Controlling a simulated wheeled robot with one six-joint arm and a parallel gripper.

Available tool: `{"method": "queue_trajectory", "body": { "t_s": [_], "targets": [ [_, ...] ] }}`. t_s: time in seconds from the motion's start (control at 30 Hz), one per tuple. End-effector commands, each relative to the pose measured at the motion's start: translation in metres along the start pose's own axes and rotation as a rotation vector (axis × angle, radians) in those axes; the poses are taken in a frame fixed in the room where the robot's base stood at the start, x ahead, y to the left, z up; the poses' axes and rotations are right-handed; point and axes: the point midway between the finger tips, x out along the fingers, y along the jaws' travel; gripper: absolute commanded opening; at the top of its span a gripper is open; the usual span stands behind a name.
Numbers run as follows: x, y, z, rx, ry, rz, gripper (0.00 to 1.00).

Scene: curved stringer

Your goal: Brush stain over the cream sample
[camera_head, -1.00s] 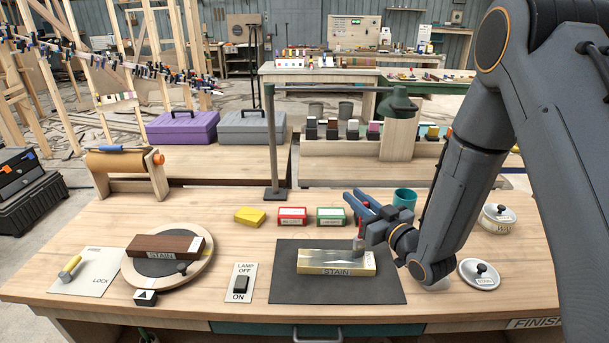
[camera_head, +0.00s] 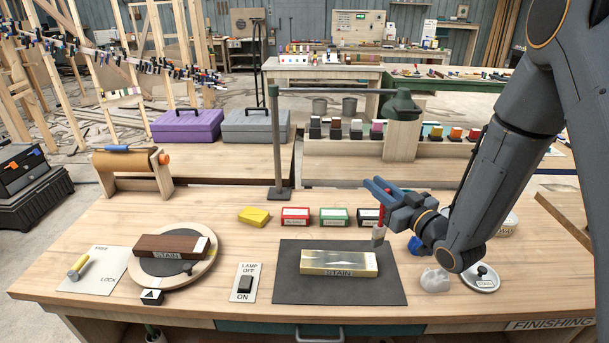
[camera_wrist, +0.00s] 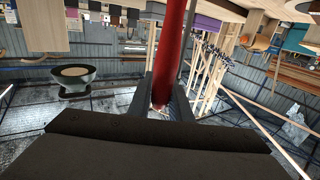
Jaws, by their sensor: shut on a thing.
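The cream sample (camera_head: 338,263) is a pale block labelled STAIN, lying on the dark mat (camera_head: 270,285). Its top looks pale yellow with shiny, darker streaks. My gripper (camera_head: 380,200) is shut on a red-handled brush (camera_head: 378,235), whose head hangs down beyond the block's right end, apart from it and above the mat's back right part. The red handle (camera_wrist: 172,45) also shows between the fingers in the wrist view. The bristle tips are too small to judge for stain.
A brown block (camera_head: 170,246) labelled STAIN sits on a round turntable (camera_head: 207,262) at left. A lamp switch (camera_head: 245,283) stands left of the mat. Small boxes (camera_head: 295,216) line the back.

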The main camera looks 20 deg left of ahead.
Motion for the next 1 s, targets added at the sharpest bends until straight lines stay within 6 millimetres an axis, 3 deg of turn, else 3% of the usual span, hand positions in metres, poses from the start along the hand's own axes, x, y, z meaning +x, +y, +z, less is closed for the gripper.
{"method": "queue_trajectory", "body": {
  "t_s": [0.33, 1.0],
  "targets": [
    [-0.001, 0.002, -0.026, 0.001, 0.001, 0.002, 0.0],
    [-0.001, 0.002, -0.026, 0.0, 0.001, 0.002, 0.0]
  ]
}}
